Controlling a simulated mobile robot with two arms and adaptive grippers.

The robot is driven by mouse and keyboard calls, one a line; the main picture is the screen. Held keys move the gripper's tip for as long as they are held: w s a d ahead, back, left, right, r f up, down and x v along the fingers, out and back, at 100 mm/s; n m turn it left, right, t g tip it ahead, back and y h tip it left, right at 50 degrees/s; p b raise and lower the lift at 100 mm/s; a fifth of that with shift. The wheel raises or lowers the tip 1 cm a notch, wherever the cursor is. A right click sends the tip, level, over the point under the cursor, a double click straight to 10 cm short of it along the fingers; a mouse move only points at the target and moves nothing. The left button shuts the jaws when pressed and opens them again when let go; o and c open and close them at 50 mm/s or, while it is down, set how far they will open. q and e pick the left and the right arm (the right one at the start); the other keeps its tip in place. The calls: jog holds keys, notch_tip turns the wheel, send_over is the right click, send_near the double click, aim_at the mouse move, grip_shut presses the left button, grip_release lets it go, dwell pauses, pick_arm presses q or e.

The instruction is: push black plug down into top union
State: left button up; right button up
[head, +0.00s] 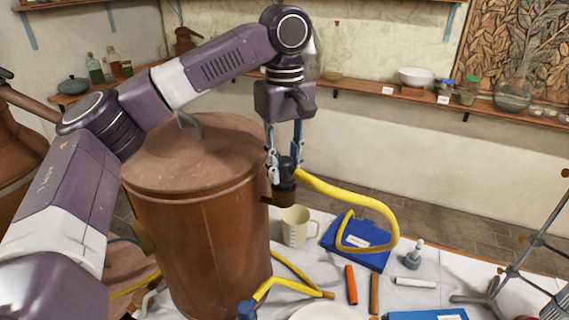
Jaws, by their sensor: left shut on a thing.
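My left gripper (284,170) hangs down at the right side of the large copper vessel. It is shut on a small dark piece, which looks like the black plug (286,165), between its fingertips. Just below is a dark brown fitting (284,196), which looks like the top union. A yellow hose (345,195) runs off to the right from beside the fingertips. The fingers hide much of the plug, and I cannot tell how deep it sits in the union. My right gripper is not in view.
The copper vessel (215,225) stands close on the left. On the white-covered table are a beige measuring jug (296,228), a blue box (372,252), an orange stick (351,284) and a small grey-based bottle (413,257). A metal stand (530,240) is at right. Wall shelves hold glassware.

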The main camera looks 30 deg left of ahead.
pick_arm(q)
jog(key=shift+f, duration=0.55)
dwell(1.5)
jog(key=o, duration=1.2)
jog(key=shift+o, duration=0.2)
jog(key=shift+r, duration=3.5)
jog(key=shift+f, duration=0.1)
